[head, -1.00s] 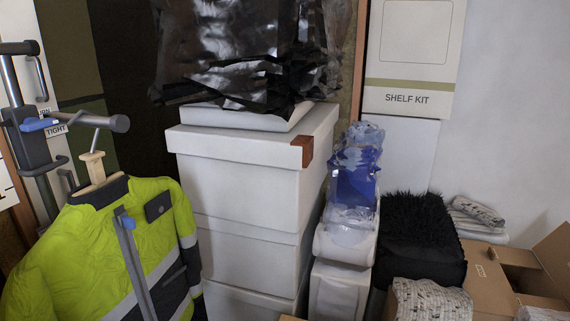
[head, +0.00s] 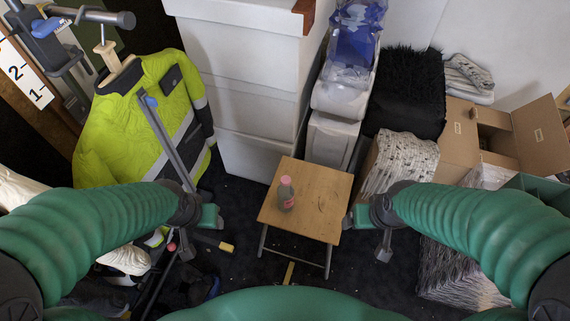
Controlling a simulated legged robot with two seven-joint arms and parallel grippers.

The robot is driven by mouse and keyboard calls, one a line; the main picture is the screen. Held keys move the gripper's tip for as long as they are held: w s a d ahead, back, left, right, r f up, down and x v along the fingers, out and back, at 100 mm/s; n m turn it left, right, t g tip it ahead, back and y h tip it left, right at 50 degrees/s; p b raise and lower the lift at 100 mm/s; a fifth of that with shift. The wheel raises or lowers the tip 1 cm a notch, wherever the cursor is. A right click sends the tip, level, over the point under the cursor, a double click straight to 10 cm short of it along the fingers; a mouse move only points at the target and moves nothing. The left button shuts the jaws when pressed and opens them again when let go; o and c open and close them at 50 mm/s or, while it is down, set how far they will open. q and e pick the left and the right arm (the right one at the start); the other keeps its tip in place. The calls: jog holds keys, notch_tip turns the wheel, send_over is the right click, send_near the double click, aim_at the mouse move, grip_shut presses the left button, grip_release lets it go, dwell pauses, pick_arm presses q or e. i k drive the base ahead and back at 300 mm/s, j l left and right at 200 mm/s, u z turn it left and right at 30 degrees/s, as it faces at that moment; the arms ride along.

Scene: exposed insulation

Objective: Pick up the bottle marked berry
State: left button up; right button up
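My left gripper (head: 201,234) is open and empty, left of the table and apart from the bottle. My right gripper (head: 366,235) is open and empty, just off the table's right edge. Nothing hides the bottle.
White stacked boxes (head: 238,75) stand behind the table. A yellow-green jacket (head: 130,115) hangs at the left. A black shaggy block (head: 408,90), bundled paper (head: 400,160) and an open cardboard box (head: 540,135) are at the right. Dark floor (head: 300,285) shows around the table.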

aim_at(285, 194)
jog(key=z, duration=1.6)
jog(key=u, duration=0.9)
jog(key=i+l+u, duration=0.1)
jog(key=u, duration=1.2)
jog(key=l+u, duration=0.1)
jog(key=u, duration=0.35)
jog(key=l+u, duration=0.1)
jog(key=u, duration=0.35)
jog(key=k+l+u, duration=0.15)
jog(key=l, duration=0.4)
